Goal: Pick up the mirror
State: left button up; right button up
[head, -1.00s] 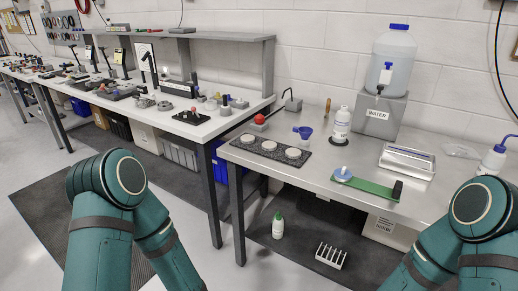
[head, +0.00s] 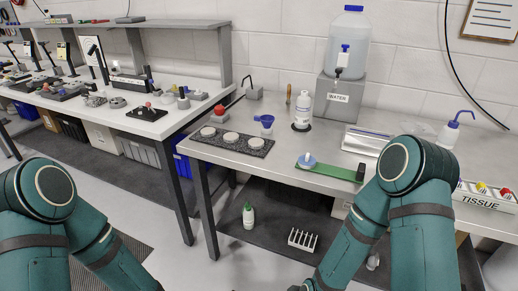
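I cannot make out for certain which thing is the mirror. My two teal arms show at the lower left and lower right. Both grippers are out of view below the picture.
On the steel table (head: 280,167) stand a blue funnel (head: 267,121), a white bottle (head: 303,107), a water jug (head: 342,45) on a grey stand, a silver box (head: 366,140), a wash bottle (head: 451,130) and a tissue box (head: 485,196). A white workbench (head: 150,125) stands at left.

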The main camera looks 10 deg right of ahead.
aim_at(254, 144)
jog(key=z, duration=0.7)
jog(key=i+j+z, duration=0.1)
jog(key=j+z, duration=1.05)
jog(key=j, duration=0.2)
jog(key=k+j+z, duration=0.1)
jog(key=j+z, duration=0.15)
jog(key=j, duration=0.15)
jog(key=k+j+z, duration=0.1)
jog(key=j, duration=0.3)
jog(key=k+j, duration=0.1)
jog(key=j, duration=0.25)
jog(key=k+j+z, duration=0.15)
jog(key=j, duration=0.25)
jog(key=k+j, duration=0.1)
jog(key=j, duration=0.3)
jog(key=k+j+z, duration=0.15)
jog(key=j, duration=0.2)
jog(key=k+j, duration=0.1)
jog(key=j, duration=0.25)
jog(key=k+j, duration=0.15)
jog(key=j, duration=0.2)
jog(key=k+j, duration=0.1)
jog(key=j, duration=0.2)
jog(key=k+j, duration=0.15)
jog(key=j, duration=0.2)
jog(key=k+j, duration=0.1)
jog(key=j, duration=0.25)
